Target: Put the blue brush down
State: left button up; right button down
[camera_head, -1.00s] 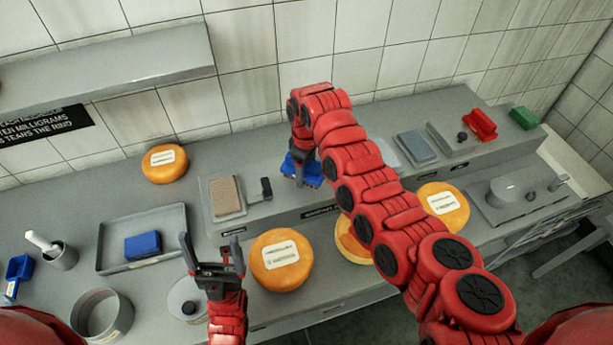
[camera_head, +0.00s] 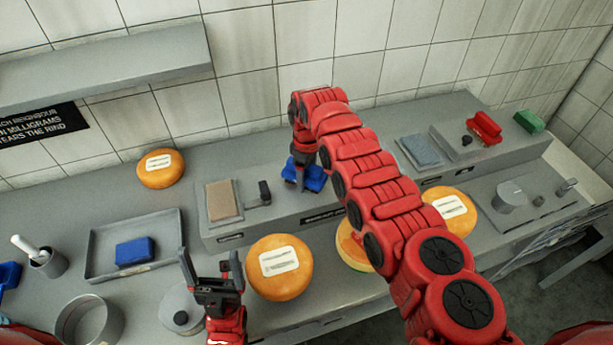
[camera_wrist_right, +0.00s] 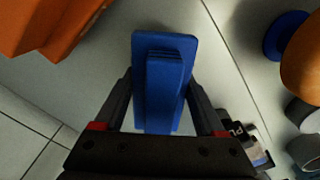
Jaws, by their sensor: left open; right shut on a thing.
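The blue brush (camera_head: 315,181) is at the raised grey shelf (camera_head: 345,196), to the right of a tan pad. My right gripper (camera_head: 302,172) reaches down from above and is shut on it. In the right wrist view, the brush (camera_wrist_right: 164,48) lies between both fingers of my right gripper (camera_wrist_right: 160,95), over a grey surface. I cannot tell whether the brush touches the shelf. My left gripper (camera_head: 212,272) is open and empty, fingers up, above the front counter beside a cheese wheel (camera_head: 280,267).
A tan pad (camera_head: 224,200) and small dark fixture (camera_head: 265,190) stand left of the brush. A grey tray (camera_head: 105,268) holds a blue block (camera_head: 135,251).

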jog(key=shift+f, duration=0.15)
grip_release()
jog(key=shift+r, duration=0.35)
notch_tip(320, 180, up, 6)
jog(key=shift+d+p, duration=0.1)
jog(key=shift+p, duration=1.1)
notch_tip(320, 180, up, 6)
jog(key=shift+f, duration=0.25)
jog(key=shift+s, duration=0.15)
